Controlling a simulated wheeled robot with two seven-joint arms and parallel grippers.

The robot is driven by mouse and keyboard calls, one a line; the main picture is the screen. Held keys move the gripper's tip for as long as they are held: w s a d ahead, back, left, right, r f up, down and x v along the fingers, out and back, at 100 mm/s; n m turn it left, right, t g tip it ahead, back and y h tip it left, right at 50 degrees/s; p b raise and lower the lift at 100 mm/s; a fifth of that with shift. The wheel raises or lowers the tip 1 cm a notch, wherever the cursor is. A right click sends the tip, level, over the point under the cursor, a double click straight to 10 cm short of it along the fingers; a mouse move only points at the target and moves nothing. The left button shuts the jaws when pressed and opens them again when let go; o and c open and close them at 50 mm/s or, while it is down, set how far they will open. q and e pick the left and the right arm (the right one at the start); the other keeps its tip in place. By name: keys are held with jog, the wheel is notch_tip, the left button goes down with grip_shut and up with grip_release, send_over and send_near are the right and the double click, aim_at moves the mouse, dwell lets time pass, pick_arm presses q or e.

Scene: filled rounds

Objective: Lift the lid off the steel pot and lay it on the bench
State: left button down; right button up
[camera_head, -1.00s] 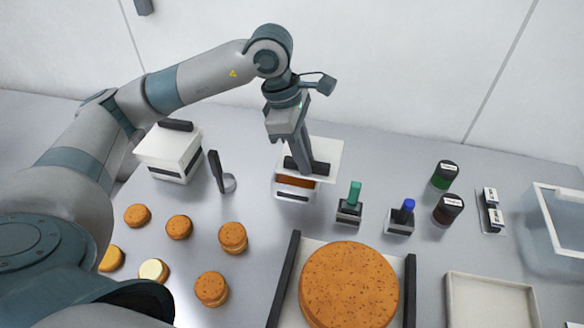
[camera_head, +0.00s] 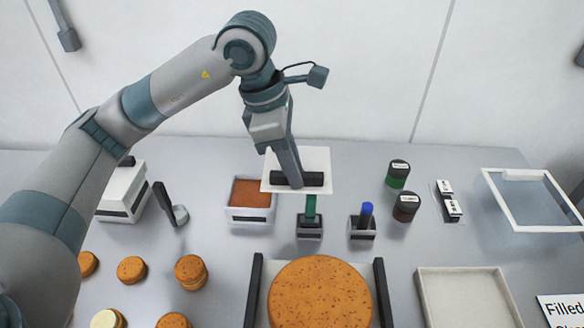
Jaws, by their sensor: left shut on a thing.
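No round steel pot shows; the opened container is a white square box (camera_head: 250,215) with a reddish-brown filling, standing at the back of the bench (camera_head: 350,255). Its flat white square lid (camera_head: 316,160) has a black bar handle (camera_head: 312,179). My left gripper (camera_head: 290,183) is shut on this handle. It holds the lid in the air, to the right of the box and apart from it, above and behind a green-handled tool in a stand (camera_head: 310,220). The fingertips are partly lost against the dark handle. My right gripper is not in view.
A second white box with its lid on (camera_head: 122,195) stands left, beside a black-handled round tool (camera_head: 170,203). A blue-handled stand (camera_head: 362,222), dark jars (camera_head: 406,207), a large round cake (camera_head: 320,295) and a clear bin (camera_head: 535,200) surround the middle. Small cakes (camera_head: 191,270) lie front left.

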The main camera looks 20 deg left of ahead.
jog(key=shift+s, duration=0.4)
pick_arm(q)
jog(key=shift+r, duration=0.15)
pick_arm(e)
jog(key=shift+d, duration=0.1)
